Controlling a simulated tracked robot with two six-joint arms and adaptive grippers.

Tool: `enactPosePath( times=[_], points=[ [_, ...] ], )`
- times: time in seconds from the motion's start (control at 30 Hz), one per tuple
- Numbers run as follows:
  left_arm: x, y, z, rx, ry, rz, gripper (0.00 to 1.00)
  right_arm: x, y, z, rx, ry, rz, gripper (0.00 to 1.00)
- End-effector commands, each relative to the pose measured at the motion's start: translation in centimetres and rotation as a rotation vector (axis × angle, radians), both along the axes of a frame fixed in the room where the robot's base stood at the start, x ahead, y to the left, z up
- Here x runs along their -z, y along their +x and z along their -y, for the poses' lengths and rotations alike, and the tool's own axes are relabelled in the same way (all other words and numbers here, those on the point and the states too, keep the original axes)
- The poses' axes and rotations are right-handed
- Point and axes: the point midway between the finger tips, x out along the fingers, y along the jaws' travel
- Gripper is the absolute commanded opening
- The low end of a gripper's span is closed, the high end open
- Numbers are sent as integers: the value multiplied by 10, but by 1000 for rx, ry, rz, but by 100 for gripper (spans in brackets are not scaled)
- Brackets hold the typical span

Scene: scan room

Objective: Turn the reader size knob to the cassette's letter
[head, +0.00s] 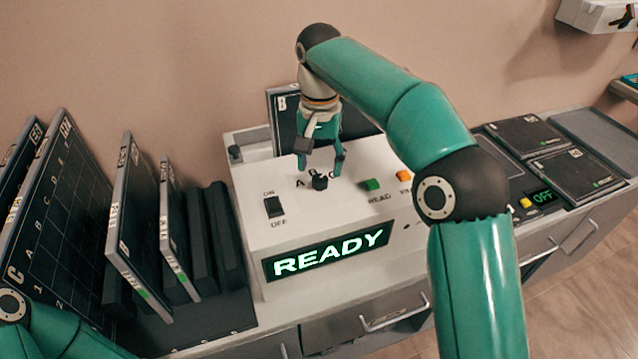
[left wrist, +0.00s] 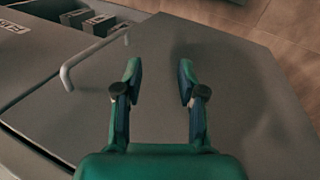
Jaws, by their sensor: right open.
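The white reader (head: 300,215) stands on the counter, its display (head: 328,251) showing READY in green. The black size knob (head: 320,182) sits on its top, with letters printed behind it, partly covered by my gripper. My right gripper (head: 322,172) points down just above and around the knob, its fingers apart; whether they touch it I cannot tell. A dark cassette (head: 284,112) stands upright behind the reader, with a white label that seems to read B, partly hidden by my right arm. My left gripper (left wrist: 161,85) is open and empty in the left wrist view.
An ON/OFF switch (head: 274,207), green READ button (head: 370,185) and orange button (head: 403,176) are on the reader's top. Upright cassettes in a rack (head: 205,325) stand at left. Flat cassettes (head: 524,136) and an OFF display (head: 543,197) lie at right.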

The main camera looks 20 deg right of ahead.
Motion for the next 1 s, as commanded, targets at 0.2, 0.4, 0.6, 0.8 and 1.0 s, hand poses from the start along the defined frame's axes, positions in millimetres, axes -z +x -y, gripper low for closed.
enactPosePath(
  times=[0.2,0.4,0.6,0.8,1.0],
  points=[
    [8,0,0,0,0,0,40,30,0,0,1,0,-1,60],
    [9,0,0,0,0,0,40,37,0,0,1,0,0,60],
    [9,0,0,0,0,0,40,37,0,0,0,1,1,60],
    [9,0,0,0,0,0,40,37,0,0,0,1,1,30],
    [9,0,-1,-2,0,0,40,36,-1,-3,1,1,1,0]
  ],
)
